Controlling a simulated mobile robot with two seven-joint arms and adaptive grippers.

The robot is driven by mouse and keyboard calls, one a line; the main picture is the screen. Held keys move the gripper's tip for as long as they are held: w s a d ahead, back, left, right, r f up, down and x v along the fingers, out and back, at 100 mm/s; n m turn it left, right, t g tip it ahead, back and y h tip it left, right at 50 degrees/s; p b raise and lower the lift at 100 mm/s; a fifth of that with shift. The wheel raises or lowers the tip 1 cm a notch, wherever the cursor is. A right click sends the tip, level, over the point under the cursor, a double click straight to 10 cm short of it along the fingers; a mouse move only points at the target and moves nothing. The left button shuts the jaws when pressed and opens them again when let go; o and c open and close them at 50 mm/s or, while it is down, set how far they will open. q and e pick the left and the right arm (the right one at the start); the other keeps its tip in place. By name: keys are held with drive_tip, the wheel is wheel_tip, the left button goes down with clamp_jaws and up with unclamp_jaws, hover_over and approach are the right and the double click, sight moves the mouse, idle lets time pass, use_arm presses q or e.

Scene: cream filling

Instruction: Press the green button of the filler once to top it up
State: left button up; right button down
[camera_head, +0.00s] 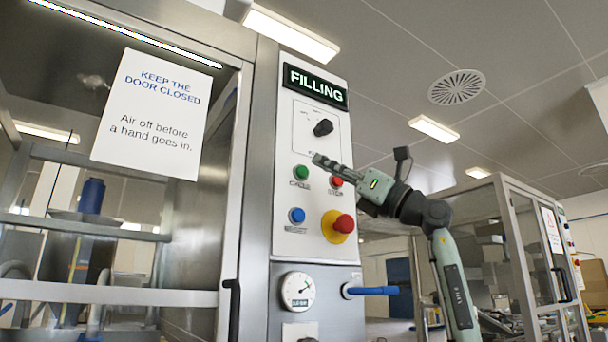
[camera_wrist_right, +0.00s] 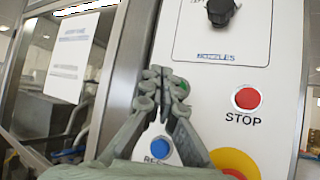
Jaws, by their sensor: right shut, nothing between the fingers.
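The filler's panel (camera_head: 286,248) carries the sign "FILLING". The green button (camera_head: 301,172) sits on the left of its upper button row. In the right wrist view the green button (camera_wrist_right: 183,87) is mostly hidden behind my fingers. My right gripper (camera_head: 319,160) is shut and empty, its fingers pointing left toward the panel. In the right wrist view its fingertips (camera_wrist_right: 162,75) overlap the green button's left side. I cannot tell whether they touch it. My left gripper is not in view.
The red STOP button (camera_head: 336,182) is right of the green one, the blue button (camera_head: 297,215) below it. A red emergency knob on a yellow base (camera_head: 331,237) is lower right. A black knob (camera_head: 323,127) sits above. A blue-handled valve (camera_head: 373,290) sticks out below.

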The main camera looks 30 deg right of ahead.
drive_tip(key=shift+s, duration=0.95)
